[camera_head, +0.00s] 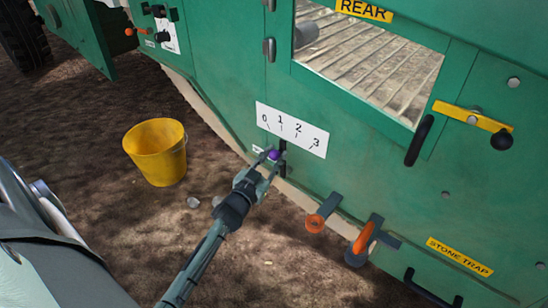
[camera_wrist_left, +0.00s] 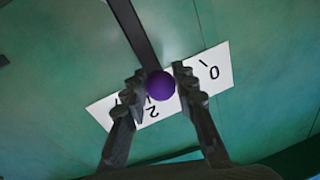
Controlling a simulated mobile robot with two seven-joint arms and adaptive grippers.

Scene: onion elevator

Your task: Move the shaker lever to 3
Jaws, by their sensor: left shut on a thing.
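The shaker lever's purple knob (camera_head: 273,155) is just below a white scale plate (camera_head: 300,133) marked 0, 1, 2, 3 on the green machine wall. The knob sits below the 0 to 1 end of the scale. My left gripper (camera_head: 270,160) is shut on the knob, with a finger on each side. In the left wrist view, the purple knob (camera_wrist_left: 161,85) is between the fingertips, in front of the plate, with the 0 to its right and the 2 to its left. The dark lever bar (camera_wrist_left: 135,32) runs up from it. My right gripper is not in view.
Two orange-ended handles (camera_head: 315,223) (camera_head: 359,248) stick out to the lower right. A black-knobbed yellow lever (camera_head: 472,117) and a stone trap label (camera_head: 460,257) are further right. A yellow bucket (camera_head: 157,152) stands on the soil at left, clear of my arm.

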